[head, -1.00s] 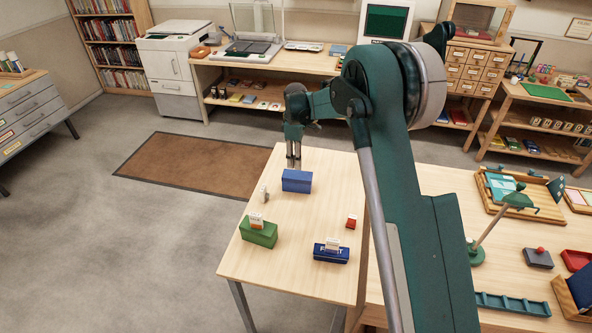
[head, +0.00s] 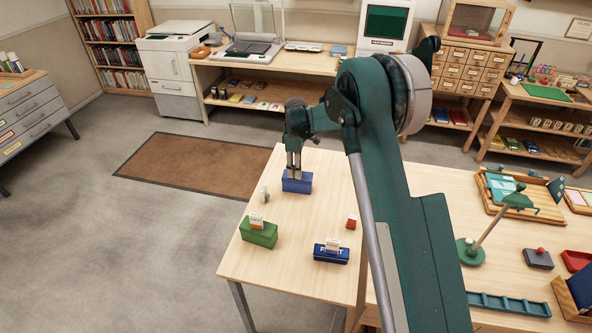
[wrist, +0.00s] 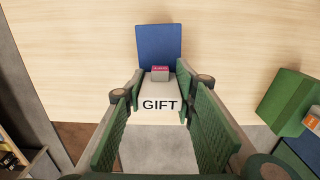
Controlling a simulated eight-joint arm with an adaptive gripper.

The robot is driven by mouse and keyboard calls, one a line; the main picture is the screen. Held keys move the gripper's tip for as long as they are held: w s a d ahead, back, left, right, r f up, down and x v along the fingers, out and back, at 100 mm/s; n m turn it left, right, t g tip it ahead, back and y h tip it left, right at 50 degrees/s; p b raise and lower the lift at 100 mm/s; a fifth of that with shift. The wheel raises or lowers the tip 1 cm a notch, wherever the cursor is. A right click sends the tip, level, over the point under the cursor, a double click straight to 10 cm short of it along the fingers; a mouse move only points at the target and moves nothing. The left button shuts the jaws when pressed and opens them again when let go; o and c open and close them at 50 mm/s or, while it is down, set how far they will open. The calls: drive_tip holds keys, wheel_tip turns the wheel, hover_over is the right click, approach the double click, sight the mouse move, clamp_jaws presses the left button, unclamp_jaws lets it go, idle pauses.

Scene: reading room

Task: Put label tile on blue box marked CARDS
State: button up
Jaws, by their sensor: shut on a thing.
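My gripper (head: 293,174) is over the plain-looking blue box (head: 297,186) at the table's far end; its fingertips overlap the box's top in the head view. In the wrist view my gripper (wrist: 162,88) is shut on a white label tile (wrist: 160,118) reading GIFT. The blue box (wrist: 160,42) lies just beyond the fingertips. A small grey piece with a pink top (wrist: 160,73) shows at the tile's far edge; I cannot tell whether it belongs to the tile. No CARDS marking is readable. I cannot tell whether tile and box touch.
A green box (head: 258,234) with cards stands front left, also at right in the wrist view (wrist: 285,100). A dark blue box (head: 331,256) with white cards stands front right. A small red box (head: 351,222) and a small pale object (head: 264,194) stand nearby.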

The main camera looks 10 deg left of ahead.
drive_tip(key=shift+f, duration=0.2)
drive_tip(key=o, duration=0.9)
drive_tip(key=shift+r, duration=0.15)
wheel_tip(320, 180, up, 12)
drive_tip(key=shift+r, duration=0.1)
idle(0.4)
idle(0.5)
